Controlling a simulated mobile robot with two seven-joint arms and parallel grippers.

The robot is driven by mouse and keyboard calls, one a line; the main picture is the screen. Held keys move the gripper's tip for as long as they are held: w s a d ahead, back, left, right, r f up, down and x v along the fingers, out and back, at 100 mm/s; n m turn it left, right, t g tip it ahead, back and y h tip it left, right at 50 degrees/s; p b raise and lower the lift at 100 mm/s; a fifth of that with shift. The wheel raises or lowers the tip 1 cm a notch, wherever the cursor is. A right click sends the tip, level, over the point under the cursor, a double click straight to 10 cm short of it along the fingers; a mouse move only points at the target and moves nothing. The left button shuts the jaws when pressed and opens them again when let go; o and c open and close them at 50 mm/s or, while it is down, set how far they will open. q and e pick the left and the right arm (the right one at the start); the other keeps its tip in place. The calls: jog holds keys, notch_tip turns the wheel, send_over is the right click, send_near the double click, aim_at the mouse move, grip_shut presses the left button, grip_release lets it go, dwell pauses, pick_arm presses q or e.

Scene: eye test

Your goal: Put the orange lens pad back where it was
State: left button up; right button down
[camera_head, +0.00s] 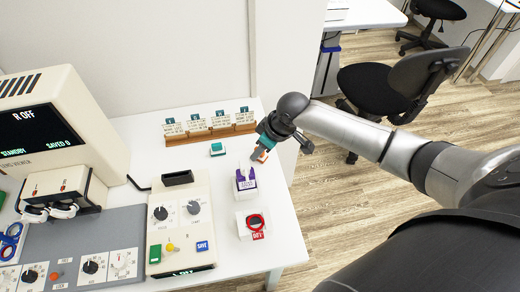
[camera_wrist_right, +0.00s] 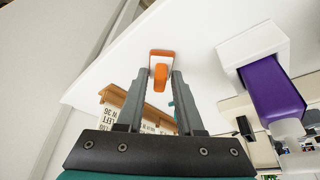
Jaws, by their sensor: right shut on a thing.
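The orange lens pad (camera_wrist_right: 160,84) is between the fingertips of my right gripper (camera_wrist_right: 161,76) in the right wrist view. My left gripper is not in view.
A teal piece (camera_head: 217,149) stands left of the gripper. A red ring on a white block (camera_head: 243,229) is nearer. A wooden rack of cards (camera_head: 185,138) stands at the back. A cream control box (camera_head: 183,230) and screen unit (camera_head: 42,117) fill the left. White table shows between them.

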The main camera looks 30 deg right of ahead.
jog(key=shift+f, duration=0.15)
jog(key=c, duration=0.5)
grip_release()
jog(key=shift+c, duration=0.2)
jog(key=shift+s+d+r, duration=0.1)
jog(key=shift+r, duration=0.5)
jog(key=p+v, duration=0.3)
jog(key=v, duration=0.8)
jog(key=shift+s, duration=0.15)
